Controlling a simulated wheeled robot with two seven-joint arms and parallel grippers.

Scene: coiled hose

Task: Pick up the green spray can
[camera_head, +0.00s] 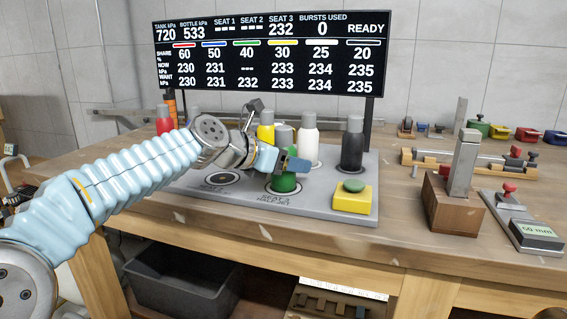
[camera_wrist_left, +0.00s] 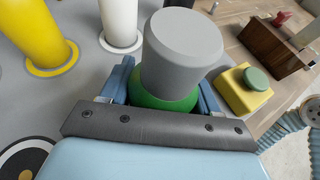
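The green spray can (camera_head: 284,185) with a grey cap stands upright on the front seat of the grey plate, marked SEAT 3. My left gripper (camera_head: 287,160) is at the can, with its blue fingers across its upper part in the head view. In the left wrist view the grey cap (camera_wrist_left: 185,50) rises between the two fingers, and a strip of the green body (camera_wrist_left: 165,101) shows below it. One finger is on each side of the can, very close to it; whether both touch it I cannot tell. My right gripper is not in view.
Yellow (camera_head: 266,130), white (camera_head: 308,145), black (camera_head: 352,150) and red (camera_head: 164,122) cans stand around it on the plate. A yellow box with a green button (camera_head: 352,198) sits at right. A wooden block (camera_head: 455,200) and gauge (camera_head: 530,232) stand further right. A display board (camera_head: 270,50) rises behind.

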